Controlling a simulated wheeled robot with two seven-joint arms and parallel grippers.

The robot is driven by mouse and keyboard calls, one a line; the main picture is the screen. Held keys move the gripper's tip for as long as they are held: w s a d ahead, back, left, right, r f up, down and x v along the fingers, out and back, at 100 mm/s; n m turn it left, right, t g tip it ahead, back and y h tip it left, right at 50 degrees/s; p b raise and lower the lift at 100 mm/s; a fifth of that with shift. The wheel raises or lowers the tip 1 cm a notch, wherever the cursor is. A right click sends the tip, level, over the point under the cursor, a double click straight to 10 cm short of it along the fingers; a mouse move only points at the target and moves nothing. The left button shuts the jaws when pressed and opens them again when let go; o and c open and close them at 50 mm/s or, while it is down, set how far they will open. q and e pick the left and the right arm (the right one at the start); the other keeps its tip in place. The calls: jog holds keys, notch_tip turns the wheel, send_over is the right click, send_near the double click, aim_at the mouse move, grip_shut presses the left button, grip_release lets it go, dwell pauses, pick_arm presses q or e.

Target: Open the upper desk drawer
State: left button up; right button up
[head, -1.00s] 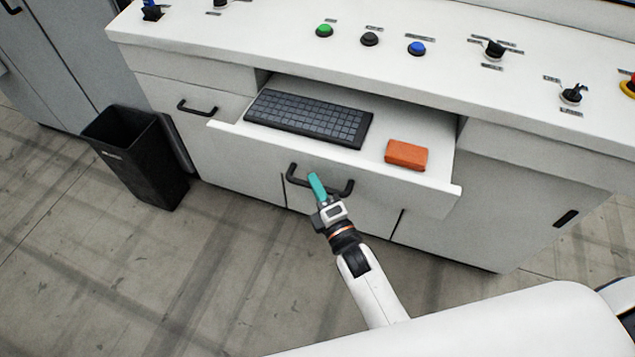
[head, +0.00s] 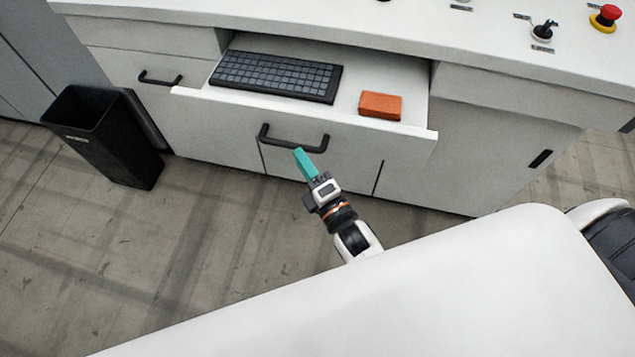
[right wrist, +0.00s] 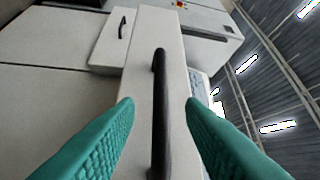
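The upper desk drawer (head: 225,113) stands pulled out from the desk, its inside showing. Its black bar handle (head: 280,143) is on the front face. My right gripper (head: 301,154), with teal fingers, is in front of the handle, its tips near the bar. In the right wrist view the open fingers (right wrist: 160,108) stand on either side of the black handle (right wrist: 160,75), with clear gaps on both sides; whether the tips reach past the bar I cannot tell. My left gripper is out of view.
A dark keyboard (head: 275,75) and an orange block (head: 380,105) lie in the drawer. A black bin (head: 110,140) stands on the floor at left. A red emergency button (head: 608,14) is on the desktop. The floor before the desk is open.

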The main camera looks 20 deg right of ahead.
jog(key=r+b+v, duration=0.1)
jog(key=v, duration=0.5)
jog(key=shift+s+f, duration=0.3)
jog(key=shift+f, duration=0.2)
jog(key=s+d+f+m+g+h, duration=0.1)
jog(key=s+f+m+g, duration=0.2)
jog(key=f, duration=0.7)
jog(key=s+f+m+g, duration=0.3)
jog(key=f+m, duration=0.1)
jog(key=f, duration=0.7)
jog(key=s+d+f+m+g+h, duration=0.1)
jog(key=s+f+m+g, duration=0.25)
jog(key=f, duration=0.65)
jog(key=s+d+f+m+g+h, duration=0.1)
jog(key=s+d+f+m+g, duration=0.3)
jog(key=s+f, duration=0.3)
jog(key=s+d+f+m+g, duration=0.4)
jog(key=s+f, duration=0.4)
jog(key=s, duration=0.6)
jog(key=shift+s+m+g+h, duration=0.2)
jog(key=shift+m+g+h, duration=0.15)
jog(key=shift+m+h, duration=0.1)
jog(key=shift+r, duration=0.1)
